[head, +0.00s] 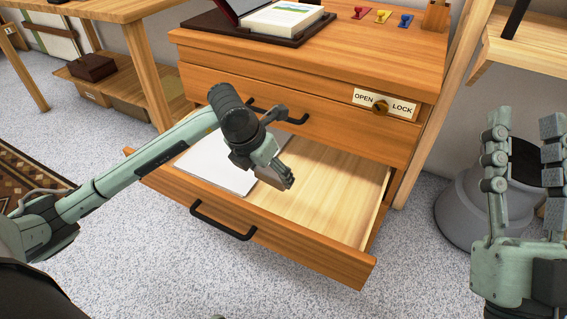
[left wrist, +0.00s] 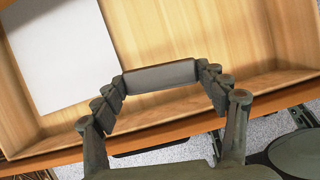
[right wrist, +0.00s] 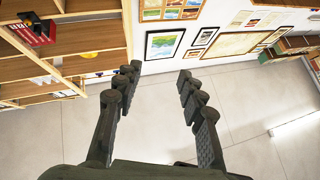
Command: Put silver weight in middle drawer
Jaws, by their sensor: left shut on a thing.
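The silver weight (left wrist: 160,76) is a grey bar held crosswise between the fingertips of my left gripper in the left wrist view. In the head view my left gripper (head: 284,178) is over the open drawer (head: 330,208), pointing down into it. The gap between the weight and the drawer floor is hard to judge. The open drawer has a pale wooden floor and a dark handle, and sits below a closed drawer front. My right gripper (head: 525,135) is open and empty at the right; it also shows open in the right wrist view (right wrist: 157,80).
White paper (head: 215,163) lies in the drawer's left part; its right part is bare. An OPEN/LOCK plate (head: 384,104) is on the cabinet front. A book on a dark tray (head: 255,30) and several coloured stamps are on top. A grey bin (head: 470,215) stands at right.

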